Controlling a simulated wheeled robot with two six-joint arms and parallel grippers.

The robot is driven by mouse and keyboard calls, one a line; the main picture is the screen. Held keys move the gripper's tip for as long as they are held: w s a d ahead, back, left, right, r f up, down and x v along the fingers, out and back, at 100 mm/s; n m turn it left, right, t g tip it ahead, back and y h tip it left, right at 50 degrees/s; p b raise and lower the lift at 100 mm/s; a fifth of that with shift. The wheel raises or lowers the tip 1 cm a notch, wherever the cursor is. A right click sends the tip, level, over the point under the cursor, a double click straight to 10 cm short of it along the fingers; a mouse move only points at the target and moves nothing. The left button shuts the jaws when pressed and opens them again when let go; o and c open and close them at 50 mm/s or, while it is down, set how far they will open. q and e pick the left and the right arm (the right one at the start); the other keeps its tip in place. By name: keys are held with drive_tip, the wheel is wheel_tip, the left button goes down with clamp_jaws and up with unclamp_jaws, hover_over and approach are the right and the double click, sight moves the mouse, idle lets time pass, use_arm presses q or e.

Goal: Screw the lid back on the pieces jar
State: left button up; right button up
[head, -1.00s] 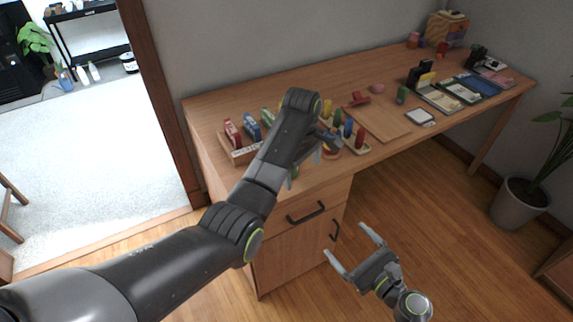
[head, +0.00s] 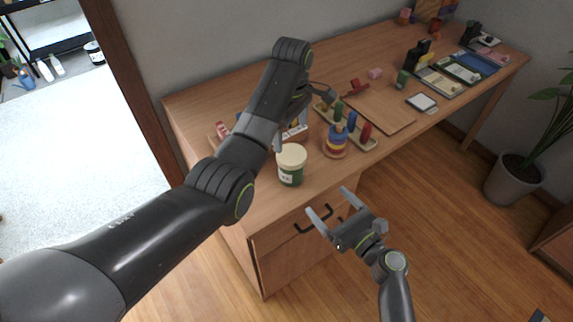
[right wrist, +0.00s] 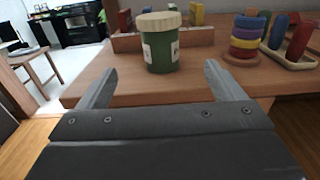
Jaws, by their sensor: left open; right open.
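The pieces jar (head: 291,176) is green with a white label and stands upright near the desk's front edge. Its pale lid (head: 291,156) sits on top; I cannot tell whether it is screwed tight. In the right wrist view the jar (right wrist: 162,52) and lid (right wrist: 158,21) are straight ahead, beyond the fingertips. My left gripper (head: 303,118) is open above and behind the jar, partly hidden by its own arm, apparently holding nothing. My right gripper (head: 330,202) is open and empty in front of the desk, lower right of the jar; its fingers also show in the right wrist view (right wrist: 160,72).
A ring stacker (head: 336,142) and a peg board (head: 366,143) with coloured pegs stand right of the jar. A wooden rack (head: 294,136) is behind it. A flat board (head: 385,112) and card trays (head: 440,82) lie farther right. Drawers (head: 305,232) are below.

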sight(291, 154)
use_arm(q)
drive_tip(key=shift+s+d+r, duration=0.25)
drive_tip(key=shift+s+d, duration=0.05)
drive_tip(key=shift+w+a+f, duration=0.15)
use_arm(e)
drive_tip(key=x, duration=1.7)
clamp_jaws()
use_arm(q)
drive_tip(key=shift+f, duration=4)
drive_tip(key=shift+c, duration=0.2)
